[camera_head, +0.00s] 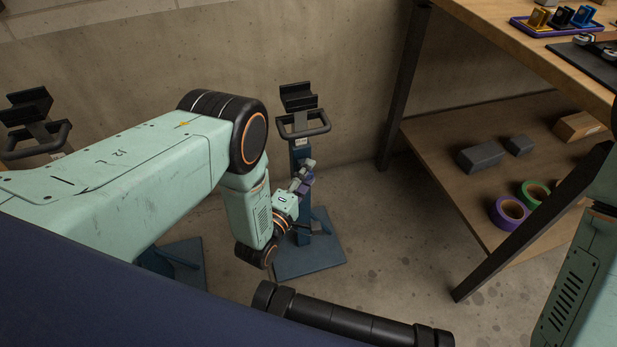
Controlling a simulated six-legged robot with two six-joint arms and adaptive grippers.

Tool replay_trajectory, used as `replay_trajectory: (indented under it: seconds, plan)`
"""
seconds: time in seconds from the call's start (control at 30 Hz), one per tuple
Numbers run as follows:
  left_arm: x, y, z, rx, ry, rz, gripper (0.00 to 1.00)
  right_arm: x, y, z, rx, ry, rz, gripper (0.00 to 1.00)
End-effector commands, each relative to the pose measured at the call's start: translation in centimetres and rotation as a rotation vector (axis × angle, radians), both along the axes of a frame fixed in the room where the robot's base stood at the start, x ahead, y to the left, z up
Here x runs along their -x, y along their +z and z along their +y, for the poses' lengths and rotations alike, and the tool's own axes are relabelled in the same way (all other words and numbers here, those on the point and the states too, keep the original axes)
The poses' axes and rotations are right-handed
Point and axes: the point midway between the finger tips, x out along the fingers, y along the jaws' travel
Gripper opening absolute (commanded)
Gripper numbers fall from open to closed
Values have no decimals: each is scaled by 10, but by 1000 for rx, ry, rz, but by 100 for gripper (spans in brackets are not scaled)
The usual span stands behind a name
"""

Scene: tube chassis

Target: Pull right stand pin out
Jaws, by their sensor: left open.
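The right stand has a black cradle (298,97) on top, a black loop handle (304,124) below it, and a blue post (301,150) on a flat blue base plate (311,258). My left gripper (304,173) is in front of the post, below the handle, and is open. I cannot tell whether its fingers touch the post. The stand pin cannot be made out; the gripper and wrist cover part of the post. My right gripper is out of view; only part of my right arm shows at the right edge.
A similar left stand (31,106) is partly behind my left arm. A wooden workbench (520,58) is on the right, its lower shelf (440,150) holding grey blocks (482,157), green tape (534,194) and purple tape (509,212). A dark bench leg (403,85) is right of the stand. A concrete wall is behind.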

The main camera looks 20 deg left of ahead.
Motion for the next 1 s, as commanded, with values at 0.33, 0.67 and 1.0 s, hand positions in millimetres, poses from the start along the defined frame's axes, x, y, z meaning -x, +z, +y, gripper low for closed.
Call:
replay_trajectory:
  seconds: [0.33,0.67,1.0]
  plan:
    - [-7,1,-3,0,0,0,48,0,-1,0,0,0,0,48]
    - [-7,0,-3,-1,-1,0,20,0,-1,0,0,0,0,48]
    - [-7,0,-3,-1,0,1,0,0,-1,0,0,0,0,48]
